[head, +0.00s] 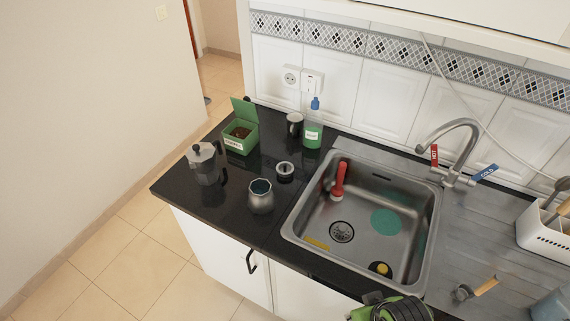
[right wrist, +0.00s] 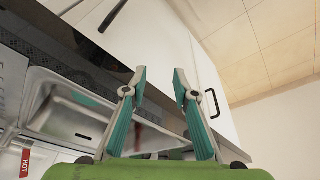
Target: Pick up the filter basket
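The small round metal piece (head: 285,170) on the black counter, with a pale rim and dark centre, looks like the filter basket. A metal pot base (head: 261,196), open at the top, stands just in front of it. A moka pot (head: 205,163) with a dark handle stands to the left. My right gripper (right wrist: 160,73) is open and empty in the right wrist view, its two fingers apart. In the head view, a green and black part of my right arm (head: 395,308) shows at the bottom edge, well away from the basket. My left gripper is not in view.
An open green box (head: 241,138) of brown grounds, a dark mug (head: 295,124) and a green soap bottle (head: 312,134) stand behind. The sink (head: 360,250) holds a red brush (head: 340,182) and a green disc (head: 386,222). The counter's left front is clear.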

